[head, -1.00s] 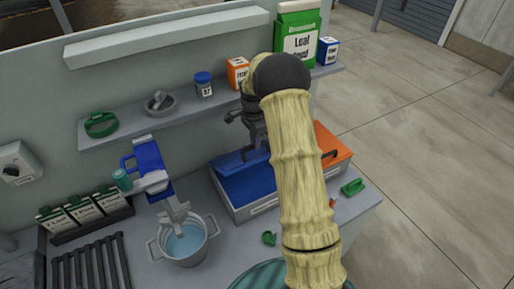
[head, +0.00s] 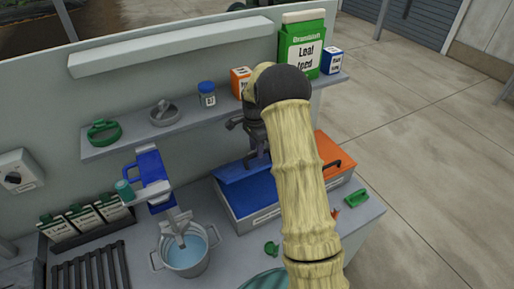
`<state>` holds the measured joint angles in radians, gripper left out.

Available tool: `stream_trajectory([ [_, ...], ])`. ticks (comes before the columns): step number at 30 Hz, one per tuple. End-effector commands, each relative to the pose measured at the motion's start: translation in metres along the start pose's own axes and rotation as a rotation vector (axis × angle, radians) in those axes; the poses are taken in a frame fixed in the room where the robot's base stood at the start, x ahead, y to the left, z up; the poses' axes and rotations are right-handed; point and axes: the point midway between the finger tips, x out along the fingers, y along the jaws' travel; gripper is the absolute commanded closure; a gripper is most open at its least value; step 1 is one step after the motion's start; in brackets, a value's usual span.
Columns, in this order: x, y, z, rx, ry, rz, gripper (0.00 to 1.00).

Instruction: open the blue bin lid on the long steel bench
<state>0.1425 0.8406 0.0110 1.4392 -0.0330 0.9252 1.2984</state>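The blue bin lid (head: 252,197) lies on the left part of a grey bin unit on the steel bench (head: 228,250). A crease or step runs across it, with a second blue strip (head: 240,171) behind. I cannot tell whether the lid is raised at all. My gripper (head: 258,150) points down over the back right of the blue lid. My arm hides part of the gripper and the lid's right side. No handle shows on the blue lid. I cannot make out the fingertips or whether they touch anything.
An orange lid (head: 328,150) with a dark handle is right of my arm. A shelf (head: 130,140) with a jar, boxes and a Leaf feed carton (head: 300,52) runs behind. Green clips lie in front.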

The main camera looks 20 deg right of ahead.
Motion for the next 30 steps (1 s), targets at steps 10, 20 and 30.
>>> stream_trajectory([
  [10,-0.014,0.000,-0.001,0.001,0.002,-0.001,0.64],
  [20,-0.075,0.000,-0.001,0.001,0.002,-0.004,0.64],
  [30,-0.144,0.000,-0.001,0.002,0.001,-0.004,0.64],
])
